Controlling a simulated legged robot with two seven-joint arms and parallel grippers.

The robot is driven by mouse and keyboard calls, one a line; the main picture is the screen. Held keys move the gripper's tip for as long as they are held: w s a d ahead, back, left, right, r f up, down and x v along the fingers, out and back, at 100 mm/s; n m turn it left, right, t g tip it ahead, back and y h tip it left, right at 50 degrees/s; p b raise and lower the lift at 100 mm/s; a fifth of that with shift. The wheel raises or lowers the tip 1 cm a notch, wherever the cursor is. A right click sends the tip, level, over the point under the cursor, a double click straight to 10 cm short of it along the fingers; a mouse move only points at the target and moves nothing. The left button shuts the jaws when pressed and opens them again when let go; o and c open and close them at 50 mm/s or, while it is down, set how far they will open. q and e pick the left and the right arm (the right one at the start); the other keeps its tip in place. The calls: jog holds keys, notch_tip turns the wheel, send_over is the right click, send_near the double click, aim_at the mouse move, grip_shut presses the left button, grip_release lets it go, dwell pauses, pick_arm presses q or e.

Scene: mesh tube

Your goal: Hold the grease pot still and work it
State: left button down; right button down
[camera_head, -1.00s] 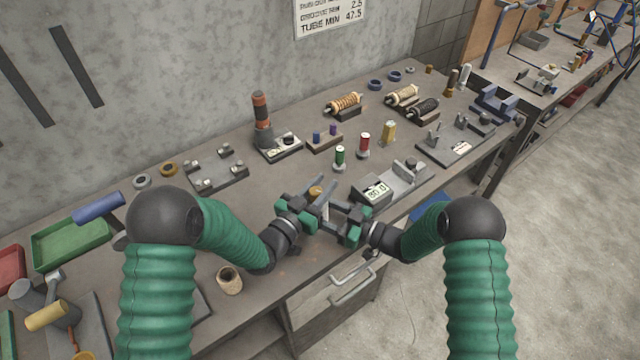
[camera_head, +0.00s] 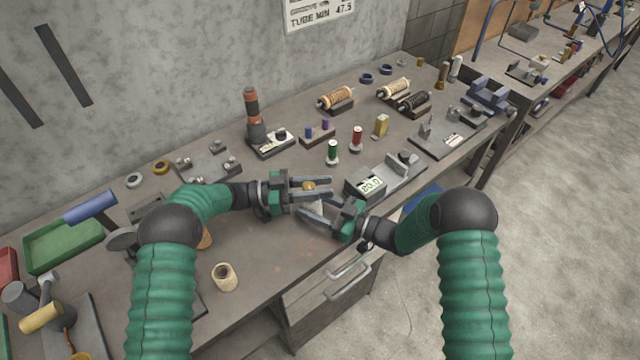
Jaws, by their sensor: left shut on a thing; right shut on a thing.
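A small pot with a brass-coloured top (camera_head: 309,186), which I take to be the grease pot, is near the bench's front edge, mostly hidden by the fingers. My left gripper (camera_head: 329,188) comes in from the left, its fingers lying level on either side of the brass-coloured top and shut on it. My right gripper (camera_head: 302,206) comes from the right, lower and nearer the front edge. Its fingers are shut around a pale part just below the top, apparently the pot's body. The contact is too small to see clearly.
Green (camera_head: 333,152) and red (camera_head: 356,138) spools stand behind. A beige hollow cylinder (camera_head: 227,277) is at front left. A drawer handle (camera_head: 349,282) is below the edge. Bench left of the pot is fairly clear.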

pick_arm(q)
jog(key=shift+s+a+m+g, duration=0.1)
jog(key=shift+m+g, duration=1.1)
jog(key=shift+g, duration=0.6)
jog(key=shift+s+r+g, duration=0.1)
jog(key=shift+g, duration=0.2)
jog(key=c, duration=1.1)
grip_release()
jog(key=shift+s, duration=0.1)
jog(key=shift+o, duration=0.2)
jog(key=r+v, duration=0.1)
jog(key=v, duration=0.6)
jog(key=shift+w+a+f, duration=0.2)
jog(key=shift+a+f, duration=0.05)
jog(key=shift+f, duration=0.3)
